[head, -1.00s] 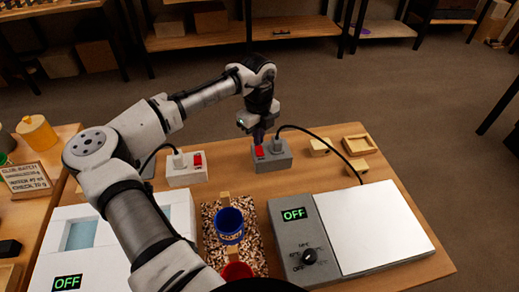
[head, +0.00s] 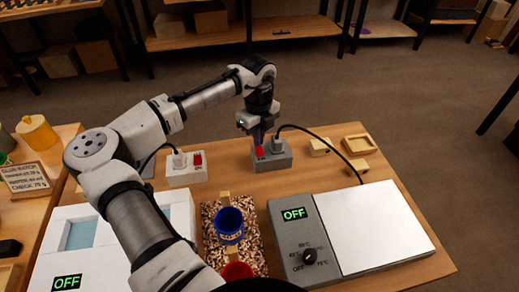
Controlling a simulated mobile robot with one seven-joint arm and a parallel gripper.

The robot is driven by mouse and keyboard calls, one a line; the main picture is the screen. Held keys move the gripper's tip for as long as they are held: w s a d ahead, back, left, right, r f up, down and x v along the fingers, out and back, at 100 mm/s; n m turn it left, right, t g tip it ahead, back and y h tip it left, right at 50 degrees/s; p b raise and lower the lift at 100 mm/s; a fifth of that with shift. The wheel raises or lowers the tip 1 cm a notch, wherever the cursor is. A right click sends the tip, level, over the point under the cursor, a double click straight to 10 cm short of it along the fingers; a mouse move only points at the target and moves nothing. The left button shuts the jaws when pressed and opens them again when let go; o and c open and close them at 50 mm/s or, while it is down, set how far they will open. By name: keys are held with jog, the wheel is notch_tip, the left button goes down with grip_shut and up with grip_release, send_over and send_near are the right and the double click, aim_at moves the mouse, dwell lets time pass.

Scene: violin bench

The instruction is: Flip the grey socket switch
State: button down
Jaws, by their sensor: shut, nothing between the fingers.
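The grey socket (head: 272,160) stands on the wooden bench towards the back, with a black cable plugged into its top. Its red switch (head: 260,152) is on the left part of the top. My gripper (head: 258,140) points down right at the switch, shut and empty. Its fingertips overlap the switch in this view, and I cannot tell whether they touch it. The tilt of the switch is too small to read.
A white socket (head: 186,172) with its own red switch and plug stands to the left. A grey hotplate unit (head: 390,225) showing OFF lies at right. A blue cup (head: 229,224) stands on a speckled mat. Small wooden blocks (head: 358,167) lie at back right.

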jog(key=shift+f, duration=0.75)
jog(key=shift+r, duration=0.15)
notch_tip(320, 180, up, 7)
jog(key=p, duration=0.6)
dwell(0.3)
dwell(0.5)
